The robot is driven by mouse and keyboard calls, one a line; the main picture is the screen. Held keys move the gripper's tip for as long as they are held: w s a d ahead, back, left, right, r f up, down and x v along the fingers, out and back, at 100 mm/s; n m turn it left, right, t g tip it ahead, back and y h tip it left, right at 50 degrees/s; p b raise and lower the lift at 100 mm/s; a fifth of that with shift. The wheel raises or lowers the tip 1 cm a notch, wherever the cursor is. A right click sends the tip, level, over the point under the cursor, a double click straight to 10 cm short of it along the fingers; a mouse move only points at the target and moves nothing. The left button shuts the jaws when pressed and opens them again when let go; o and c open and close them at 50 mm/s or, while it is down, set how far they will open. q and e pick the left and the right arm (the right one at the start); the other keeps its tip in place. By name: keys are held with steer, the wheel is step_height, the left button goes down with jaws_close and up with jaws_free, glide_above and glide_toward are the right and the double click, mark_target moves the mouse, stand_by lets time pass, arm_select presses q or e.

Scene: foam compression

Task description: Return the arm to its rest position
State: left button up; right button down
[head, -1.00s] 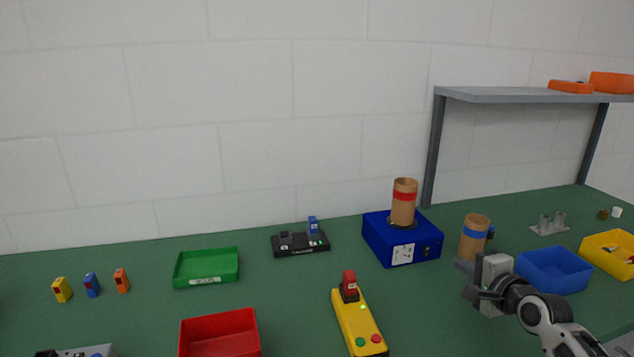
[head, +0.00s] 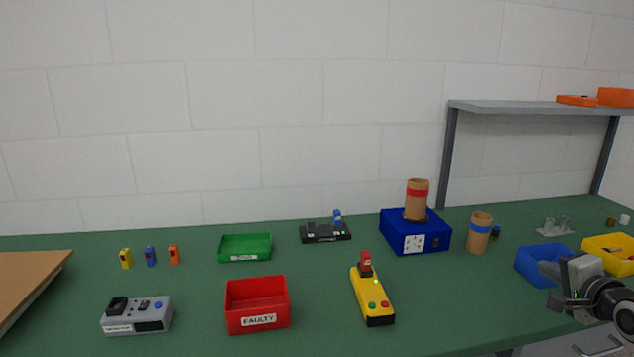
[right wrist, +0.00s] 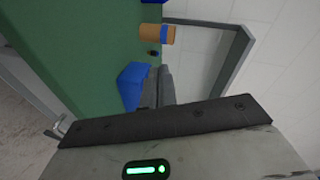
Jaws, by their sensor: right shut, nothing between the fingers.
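My right gripper (head: 549,286) is at the right front of the table, partly in front of the blue bin (head: 534,264). Its fingers are shut with nothing between them. In the right wrist view the closed fingers (right wrist: 159,90) point toward the bench and cover part of the blue bin (right wrist: 130,82). My left gripper is out of view.
A blue-banded cylinder (head: 479,234) stands left of the blue bin, and a yellow bin (head: 612,255) stands to its right. A blue device (head: 416,238) holds a red-banded cylinder (head: 416,197). A grey shelf (head: 540,107) rises behind. The yellow tester (head: 372,297) lies centre front.

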steer(key=s+a+f+n+g, duration=0.2)
steer(key=s+f+n, duration=0.5)
steer(key=f, duration=0.1)
steer(key=s+a+f+n+g, duration=0.2)
steer(key=s+a+f+n, duration=0.1)
steer(key=s+f+n, duration=0.5)
steer(key=s+a+f+n+g+y, duration=0.1)
steer(key=s+a+f+n, duration=0.35)
steer(key=s+n, duration=0.2)
steer(key=s+a+f+n+g, duration=0.25)
steer(key=s+f+n, duration=0.25)
steer(key=s, duration=0.3)
steer(key=a+f+m+t+y, duration=0.1)
steer(key=a+m, duration=0.8)
steer(key=a, duration=0.9)
steer(key=shift+f+t+y, duration=0.2)
steer(key=shift+t+y, duration=0.1)
steer(key=shift+t, duration=0.45)
steer(key=shift+s+a, duration=0.1)
